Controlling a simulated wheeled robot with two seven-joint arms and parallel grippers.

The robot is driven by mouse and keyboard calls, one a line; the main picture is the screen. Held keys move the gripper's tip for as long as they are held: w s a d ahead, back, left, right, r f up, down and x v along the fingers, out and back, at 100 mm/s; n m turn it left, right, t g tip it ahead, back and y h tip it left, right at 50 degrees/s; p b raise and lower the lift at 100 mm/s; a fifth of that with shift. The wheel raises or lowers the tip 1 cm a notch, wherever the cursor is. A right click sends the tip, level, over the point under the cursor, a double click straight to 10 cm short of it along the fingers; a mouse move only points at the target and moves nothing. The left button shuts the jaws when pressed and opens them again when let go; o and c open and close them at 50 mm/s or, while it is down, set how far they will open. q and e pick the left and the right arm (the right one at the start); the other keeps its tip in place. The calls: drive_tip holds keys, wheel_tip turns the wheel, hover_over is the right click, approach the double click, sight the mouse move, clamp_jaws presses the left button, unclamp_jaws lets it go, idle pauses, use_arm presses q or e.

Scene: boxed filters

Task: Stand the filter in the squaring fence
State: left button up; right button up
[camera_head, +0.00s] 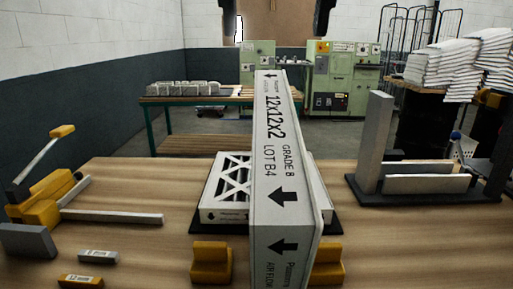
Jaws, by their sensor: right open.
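A filter (282,170), a narrow white-grey box marked 12x12x2, GRADE 8 and LOT B4, shows edge-on at the middle front. It looks raised on edge; its bottom end runs near the lower picture border, so its footing is hidden. What looks like the squaring fence (430,194), a dark base with low light walls and a tall grey upright, stands at the right, clear of the filter and empty. My right gripper (280,36) shows only as dark fingers at the top border, apart, with nothing seen between them. My left gripper is out of view.
Behind the filter, a flat lattice-faced filter (226,190) lies on a dark base. Yellow blocks (211,264) flank the front. A yellow lever tool (45,205) with a metal bar and small labelled blocks (98,257) lie left. Bare wood separates the filter and the right-hand fixture.

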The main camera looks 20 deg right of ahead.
sight(273, 104)
drive_tip(key=x, duration=0.2)
drive_tip(key=s+b+x, duration=0.1)
drive_tip(key=x, duration=0.1)
drive_tip(key=shift+w+d+f, duration=0.1)
drive_tip(key=shift+w+f, duration=0.05)
drive_tip(key=shift+f, duration=0.35)
drive_tip(key=x, duration=0.4)
drive_tip(key=shift+w, duration=0.1)
drive_tip(key=x, duration=0.2)
drive_tip(key=w+p+x, duration=0.1)
drive_tip(key=x, duration=0.2)
drive_tip(key=shift+d, duration=0.1)
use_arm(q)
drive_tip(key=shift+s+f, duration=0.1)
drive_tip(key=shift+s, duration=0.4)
use_arm(e)
drive_tip(key=shift+w+f, duration=0.15)
drive_tip(key=shift+f, duration=0.15)
drive_tip(key=shift+c, duration=0.3)
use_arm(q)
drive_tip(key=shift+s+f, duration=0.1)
use_arm(e)
clamp_jaws()
drive_tip(key=shift+r, duration=0.1)
